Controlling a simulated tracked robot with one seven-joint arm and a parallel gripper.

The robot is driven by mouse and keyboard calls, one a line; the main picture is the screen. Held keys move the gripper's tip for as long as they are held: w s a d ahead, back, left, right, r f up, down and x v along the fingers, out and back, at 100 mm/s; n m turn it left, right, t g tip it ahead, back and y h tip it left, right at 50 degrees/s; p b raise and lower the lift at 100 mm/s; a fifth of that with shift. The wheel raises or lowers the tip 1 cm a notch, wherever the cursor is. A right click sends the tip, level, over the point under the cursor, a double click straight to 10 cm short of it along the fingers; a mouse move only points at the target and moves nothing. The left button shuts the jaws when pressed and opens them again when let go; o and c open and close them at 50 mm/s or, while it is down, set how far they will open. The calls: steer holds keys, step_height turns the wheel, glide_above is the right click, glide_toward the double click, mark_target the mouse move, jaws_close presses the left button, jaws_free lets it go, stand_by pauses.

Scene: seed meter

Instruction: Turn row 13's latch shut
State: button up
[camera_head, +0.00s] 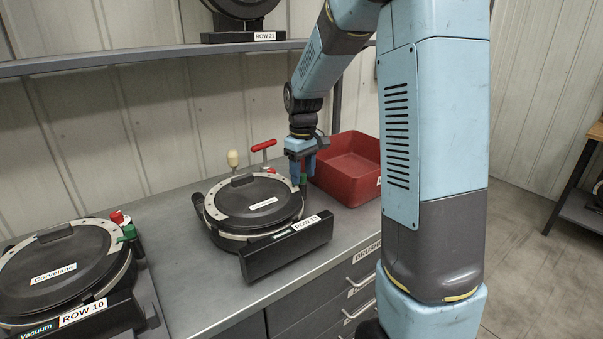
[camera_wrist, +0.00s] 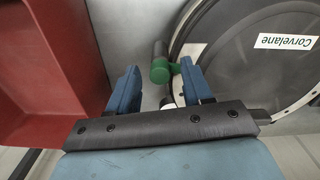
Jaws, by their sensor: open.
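The row 13 seed meter (camera_head: 253,205) is a round black unit with a pale rim and a ROW 13 label (camera_head: 306,223), standing on the grey bench. Its green latch (camera_head: 303,180) is at the right side of the rim. My gripper (camera_head: 302,169) points down over the latch with its blue fingers apart. In the wrist view the green latch (camera_wrist: 162,71) shows between the two fingertips, close to the right one. A dark bar extends from the latch there. I cannot tell whether either finger touches it. Nothing is held.
The row 10 meter (camera_head: 66,266) stands at the left with its own red and green parts. A red bin (camera_head: 350,165) is close to the right of my gripper. A red T-handle (camera_head: 263,146) and a cream-handled tool (camera_head: 232,158) stand behind the row 13 meter. A shelf is above.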

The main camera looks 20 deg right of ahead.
mark_target(302, 175)
step_height(302, 175, up, 14)
steer(key=shift+f, duration=0.25)
stand_by(0.6)
steer(key=s+m+t, duration=0.5)
steer(key=s, duration=2.3)
steer(key=shift+a+r+m+t, duration=0.25)
steer(key=shift+m+t, duration=0.05)
